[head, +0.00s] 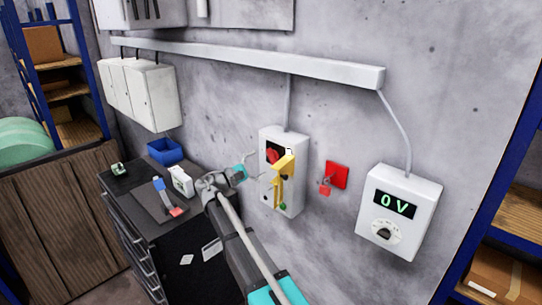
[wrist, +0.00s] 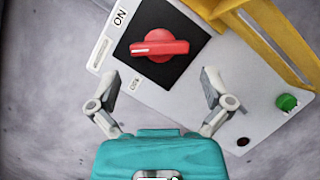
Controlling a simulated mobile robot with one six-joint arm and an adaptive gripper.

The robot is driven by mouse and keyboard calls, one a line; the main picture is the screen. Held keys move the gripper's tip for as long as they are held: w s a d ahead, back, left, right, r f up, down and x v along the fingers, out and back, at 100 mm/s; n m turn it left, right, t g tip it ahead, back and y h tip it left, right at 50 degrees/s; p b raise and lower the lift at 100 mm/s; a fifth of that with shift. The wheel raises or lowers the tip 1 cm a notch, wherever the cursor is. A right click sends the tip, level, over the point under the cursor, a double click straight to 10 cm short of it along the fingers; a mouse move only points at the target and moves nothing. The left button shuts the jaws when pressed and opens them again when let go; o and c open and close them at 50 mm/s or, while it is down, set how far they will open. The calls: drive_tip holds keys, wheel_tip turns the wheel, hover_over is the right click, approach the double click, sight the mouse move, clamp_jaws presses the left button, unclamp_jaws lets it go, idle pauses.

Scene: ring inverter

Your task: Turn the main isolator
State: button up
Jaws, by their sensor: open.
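The main isolator is a red rotary handle (wrist: 158,45) on a black square plate (wrist: 190,70), fixed to a light grey wall box (head: 294,140). The red handle also shows in the head view (head: 272,156). In the wrist view the handle lies nearly level, with a white mark on its left end. An ON label (wrist: 119,17) is at upper left and a smaller label, apparently OFF (wrist: 135,84), at lower left. My gripper (wrist: 161,77) is open and empty, facing the plate. Its fingertips are apart, below the handle in the picture, not visibly touching it.
A yellow part (head: 284,166) projects from the box, right of the handle, with a green button (wrist: 287,102) below. A red plate with a padlock (head: 337,175) and a meter reading 0 V (head: 399,212) are to the right. A black cabinet (head: 190,235) stands at left.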

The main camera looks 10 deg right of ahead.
sight(269, 158)
drive_tip(key=shift+p+x, duration=0.45)
drive_tip(key=shift+x, duration=2.1)
drive_tip(key=c, duration=0.8)
